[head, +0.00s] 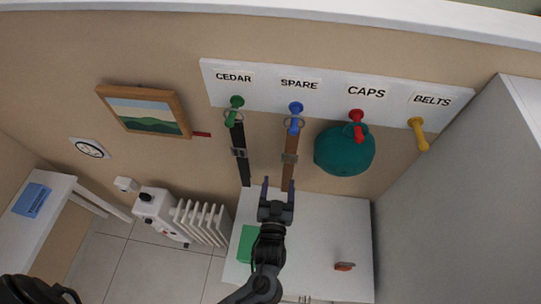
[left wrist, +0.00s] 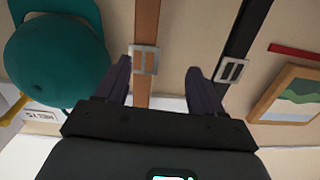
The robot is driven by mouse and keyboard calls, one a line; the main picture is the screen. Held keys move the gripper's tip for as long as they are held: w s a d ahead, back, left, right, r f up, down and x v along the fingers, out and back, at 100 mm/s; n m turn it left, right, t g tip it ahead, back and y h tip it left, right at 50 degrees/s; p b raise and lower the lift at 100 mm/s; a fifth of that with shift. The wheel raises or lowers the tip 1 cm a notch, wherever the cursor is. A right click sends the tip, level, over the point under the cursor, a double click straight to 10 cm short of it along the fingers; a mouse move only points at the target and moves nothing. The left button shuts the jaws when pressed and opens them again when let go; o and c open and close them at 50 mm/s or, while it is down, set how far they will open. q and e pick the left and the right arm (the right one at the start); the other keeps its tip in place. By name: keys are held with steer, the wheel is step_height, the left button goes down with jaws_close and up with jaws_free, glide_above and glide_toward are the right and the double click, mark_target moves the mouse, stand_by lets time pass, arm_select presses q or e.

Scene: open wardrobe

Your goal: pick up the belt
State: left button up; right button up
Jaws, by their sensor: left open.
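A brown belt (head: 289,172) hangs from the blue peg (head: 296,109) under the SPARE label. A black belt (head: 243,165) hangs from the green peg (head: 236,103) under the CEDAR label. Both have metal buckles. My left gripper (head: 278,186) is open and empty, near the lower end of the brown belt. In the left wrist view, the brown belt (left wrist: 147,30) with its buckle shows between the fingers, closer to the left-hand one. The black belt (left wrist: 240,40) is beyond the right-hand finger. I cannot tell how far the fingers are from the wall. My right gripper is not in view.
A teal cap (head: 345,150) hangs on the red peg, right of the brown belt. The yellow peg (head: 419,134) under BELTS is empty. Below is a white surface (head: 320,225) with a green box (head: 248,243) and a small orange-red object (head: 344,266). A grey panel (head: 460,190) stands right.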

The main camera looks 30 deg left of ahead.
mark_target(289, 159)
arm_select(q)
steer(key=w, duration=0.2)
steer(key=w+r, duration=0.1)
steer(key=w, duration=0.1)
steer(key=w+r, duration=0.1)
steer(key=w, duration=0.1)
steer(key=shift+w+p, duration=0.1)
steer(key=shift+p, duration=0.2)
steer(key=shift+w+a, duration=0.25)
steer(key=shift+w, duration=0.15)
steer(key=shift+w+a+p, duration=0.2)
steer(key=shift+w+p, duration=0.2)
steer(key=shift+w, duration=0.15)
steer(key=p+x, duration=0.1)
steer(key=x, duration=0.2)
steer(key=shift+w+r, duration=0.1)
steer(key=shift+w, duration=0.05)
steer(key=shift+w+a, duration=0.15)
steer(key=shift+w, duration=0.25)
jaws_close()
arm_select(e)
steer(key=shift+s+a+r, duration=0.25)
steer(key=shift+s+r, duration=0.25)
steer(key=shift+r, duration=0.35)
